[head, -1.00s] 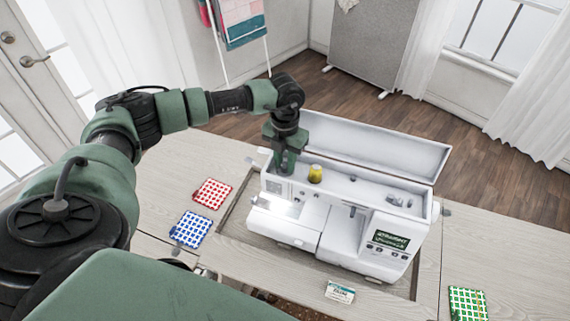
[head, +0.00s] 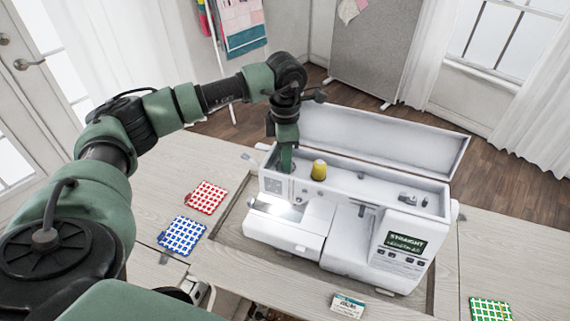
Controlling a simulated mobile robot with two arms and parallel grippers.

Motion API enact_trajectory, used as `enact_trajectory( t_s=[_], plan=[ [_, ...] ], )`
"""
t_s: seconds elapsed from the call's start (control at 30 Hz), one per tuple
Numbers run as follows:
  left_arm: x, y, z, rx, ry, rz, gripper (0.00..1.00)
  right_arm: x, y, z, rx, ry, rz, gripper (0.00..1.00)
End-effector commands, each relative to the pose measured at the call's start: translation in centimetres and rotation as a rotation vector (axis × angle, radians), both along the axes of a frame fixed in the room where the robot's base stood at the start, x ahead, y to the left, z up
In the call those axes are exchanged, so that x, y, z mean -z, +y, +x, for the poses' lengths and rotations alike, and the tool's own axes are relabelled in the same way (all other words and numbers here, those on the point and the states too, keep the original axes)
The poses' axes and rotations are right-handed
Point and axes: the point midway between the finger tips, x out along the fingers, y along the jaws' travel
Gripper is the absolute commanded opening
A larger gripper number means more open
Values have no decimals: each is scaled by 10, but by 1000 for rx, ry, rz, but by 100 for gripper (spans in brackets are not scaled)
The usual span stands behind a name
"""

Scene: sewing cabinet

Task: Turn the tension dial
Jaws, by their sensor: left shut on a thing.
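The white sewing machine (head: 338,236) stands in the cabinet's recess with its top lid (head: 380,140) swung open to the back. My left gripper (head: 287,165) points down into the open top at the machine's left end, left of a yellow thread spool (head: 319,170). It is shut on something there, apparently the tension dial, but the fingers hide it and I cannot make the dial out. A lit screen (head: 406,243) on the machine's front right reads "STRAIGHT". My right gripper is not in view.
Red (head: 207,197), blue (head: 183,236) and green (head: 490,309) checked fabric squares lie on the wooden cabinet top (head: 175,195). A small labelled packet (head: 348,305) lies in front of the machine. The raised lid stands close behind my gripper.

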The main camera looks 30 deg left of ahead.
Motion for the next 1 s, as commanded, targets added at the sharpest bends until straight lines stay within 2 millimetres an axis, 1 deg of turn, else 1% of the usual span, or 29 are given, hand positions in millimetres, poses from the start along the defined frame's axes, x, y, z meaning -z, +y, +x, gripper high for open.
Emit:
enact_trajectory(
  t_s=[0.03, 0.1, 0.3, 0.5, 0.7, 1.0],
  plan=[
    [4, -1, 1, 45, -6, -2, 0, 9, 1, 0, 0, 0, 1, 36],
    [4, -1, 1, 108, -4, -2, 0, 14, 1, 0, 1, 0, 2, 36],
    [2, -1, 1, 268, -5, -2, 0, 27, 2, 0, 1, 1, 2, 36],
    [2, -1, 1, 385, -4, -1, 0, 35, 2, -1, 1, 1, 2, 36],
    [1, -1, 1, 455, -3, -1, 0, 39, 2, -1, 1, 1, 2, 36],
    [0, -2, 0, 486, -2, -2, 0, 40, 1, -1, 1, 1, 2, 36]
  ],
)
